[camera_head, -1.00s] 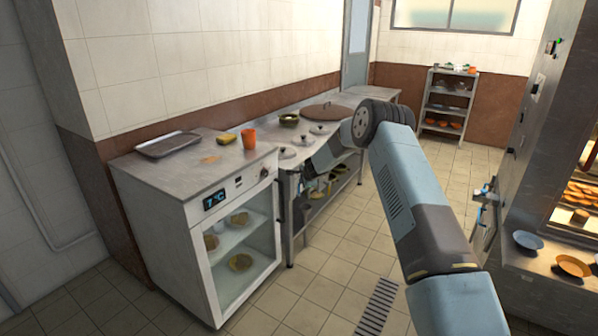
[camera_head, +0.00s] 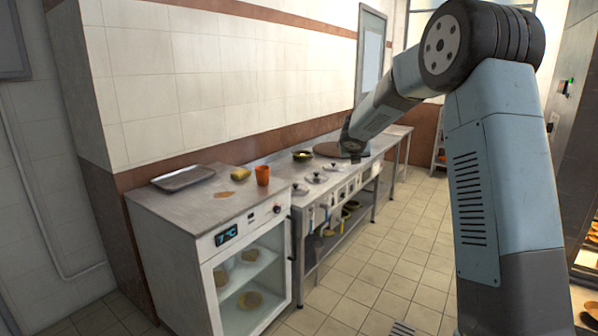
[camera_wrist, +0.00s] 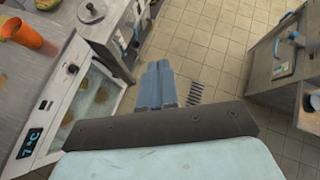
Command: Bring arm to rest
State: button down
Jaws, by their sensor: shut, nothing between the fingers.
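My gripper (camera_wrist: 157,80) shows in the wrist view, its two blue-grey fingers together with nothing between them. It hangs over the tiled floor, just right of the fridge cabinet's glass door, with no contact visible. In the head view my arm is raised on the right, bent at a high elbow, its forearm reaching left and down towards the far counter. The gripper's fingers cannot be made out there.
The tiled floor (camera_head: 385,262) between my arm and the counter is clear.

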jog(key=s+d+r+m+g+h, duration=0.1)
jog(key=s+d+r+m, duration=0.1)
jog(key=s+r+m, duration=0.5)
jog(key=s+d+m+g, duration=0.1)
jog(key=s+d+m, duration=0.3)
jog(key=s, duration=0.7)
jog(key=s+d+r+m+g+h, duration=0.1)
jog(key=s+r+m, duration=0.3)
jog(key=s+m, duration=0.4)
jog(key=s+a+f+m+g+y, duration=0.1)
jog(key=s+f+m+y, duration=0.1)
jog(key=s+m, duration=0.6)
jog(key=s+a+f+m+y, duration=0.2)
jog(key=s+m, duration=0.6)
jog(key=s, duration=1.3)
jog(key=shift+s+f+g, duration=0.25)
jog(key=shift+f+g, duration=0.15)
jog(key=shift+f, duration=0.2)
